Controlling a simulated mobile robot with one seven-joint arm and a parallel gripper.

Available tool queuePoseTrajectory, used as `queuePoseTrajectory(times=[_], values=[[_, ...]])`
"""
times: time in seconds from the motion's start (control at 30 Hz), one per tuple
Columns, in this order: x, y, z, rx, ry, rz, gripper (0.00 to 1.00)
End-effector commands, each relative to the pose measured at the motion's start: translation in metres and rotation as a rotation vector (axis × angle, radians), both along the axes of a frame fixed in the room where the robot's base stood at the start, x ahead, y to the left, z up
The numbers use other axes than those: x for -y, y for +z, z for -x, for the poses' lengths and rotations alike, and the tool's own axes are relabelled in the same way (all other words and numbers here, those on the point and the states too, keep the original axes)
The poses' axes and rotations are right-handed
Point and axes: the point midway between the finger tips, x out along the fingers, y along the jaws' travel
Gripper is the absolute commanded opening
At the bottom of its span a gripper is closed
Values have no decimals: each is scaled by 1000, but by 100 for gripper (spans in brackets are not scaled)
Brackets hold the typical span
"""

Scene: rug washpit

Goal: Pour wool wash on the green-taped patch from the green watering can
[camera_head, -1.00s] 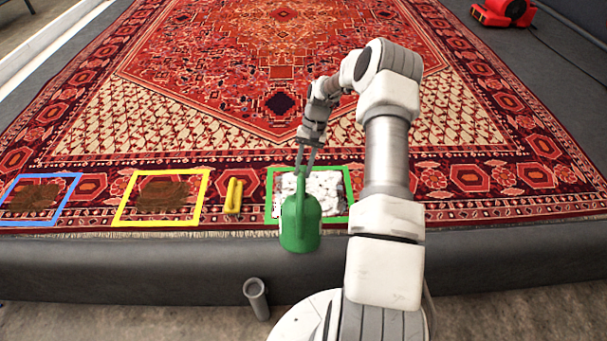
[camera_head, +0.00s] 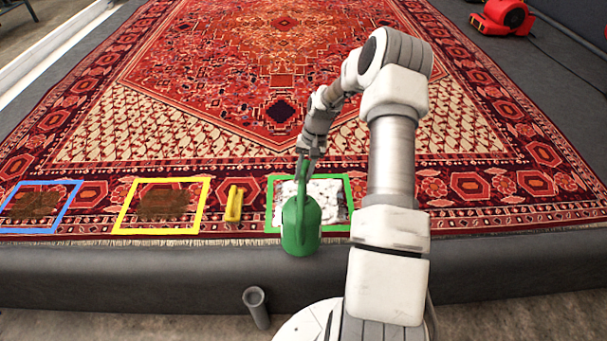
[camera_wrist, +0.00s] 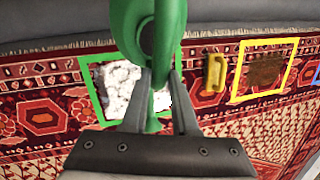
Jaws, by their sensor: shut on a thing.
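The green watering can (camera_head: 301,226) is at the front edge of the rug, over the near side of the green-taped patch (camera_head: 350,190). My gripper (camera_head: 309,158) is shut on the can's handle. In the wrist view the can (camera_wrist: 174,30) fills the top middle, with my gripper's fingers (camera_wrist: 158,95) on either side of its handle. White foam (camera_head: 325,197) covers much of the area inside the green tape. The can hides part of the patch. I cannot tell whether the can touches the rug.
A yellow brush-like object (camera_head: 234,203) lies left of the green patch. Yellow-taped (camera_head: 207,195) and blue-taped (camera_head: 66,206) squares with brown stains lie farther left. A grey tube (camera_head: 256,306) stands below the ledge. A red machine (camera_head: 503,17) is at the far right.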

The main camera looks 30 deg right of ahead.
Motion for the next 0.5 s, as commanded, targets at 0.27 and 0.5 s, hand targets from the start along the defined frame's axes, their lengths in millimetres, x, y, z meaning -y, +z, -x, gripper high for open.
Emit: queuePoseTrajectory(times=[0.27,0.5], values=[[0,4,0,150,1,85,0],[0,8,0,290,1,163,0]])
